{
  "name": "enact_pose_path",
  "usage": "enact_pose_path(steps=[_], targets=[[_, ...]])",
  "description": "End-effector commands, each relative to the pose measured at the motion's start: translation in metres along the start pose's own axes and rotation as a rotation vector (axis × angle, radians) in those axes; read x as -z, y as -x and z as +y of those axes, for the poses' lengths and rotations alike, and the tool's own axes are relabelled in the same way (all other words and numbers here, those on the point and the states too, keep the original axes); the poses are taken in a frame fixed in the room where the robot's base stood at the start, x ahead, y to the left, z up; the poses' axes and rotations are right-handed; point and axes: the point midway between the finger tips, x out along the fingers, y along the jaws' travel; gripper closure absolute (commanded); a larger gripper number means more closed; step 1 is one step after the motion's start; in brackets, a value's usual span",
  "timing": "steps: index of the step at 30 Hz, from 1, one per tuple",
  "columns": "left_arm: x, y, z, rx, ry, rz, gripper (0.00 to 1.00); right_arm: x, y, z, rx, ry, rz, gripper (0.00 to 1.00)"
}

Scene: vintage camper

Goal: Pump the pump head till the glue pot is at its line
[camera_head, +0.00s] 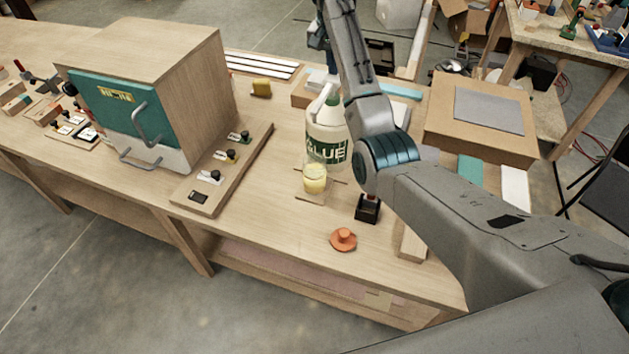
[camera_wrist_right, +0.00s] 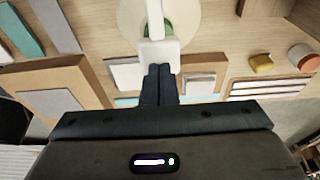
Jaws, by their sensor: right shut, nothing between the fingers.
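The large white glue bottle (camera_head: 327,132) with a green label stands upright on the workbench. Its white pump head (camera_head: 328,91) is on top and shows large in the right wrist view (camera_wrist_right: 158,52). A small clear glue pot (camera_head: 314,185) holding pale yellow glue stands in front of the bottle. I cannot make out its line. My right gripper (camera_wrist_right: 159,70) is shut and empty, its fingertips at the edge of the pump head; contact is unclear. In the head view my arm partly hides the bottle's right side. My left gripper is out of view.
An orange lid-like piece (camera_head: 343,240) and a small black holder (camera_head: 368,208) sit near the pot. A wooden cabinet with a teal door (camera_head: 118,112) and a knobbed board (camera_head: 222,175) stand left. A cardboard box (camera_head: 482,118) is right. The bench's front middle is clear.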

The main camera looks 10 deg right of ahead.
Motion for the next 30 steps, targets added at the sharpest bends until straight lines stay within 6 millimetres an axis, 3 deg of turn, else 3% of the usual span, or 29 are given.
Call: enact_pose_path(steps=[30], targets=[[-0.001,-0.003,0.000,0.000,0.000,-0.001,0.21,-0.008,-0.037,0.000,-0.002,0.001,-0.003,1.00]])
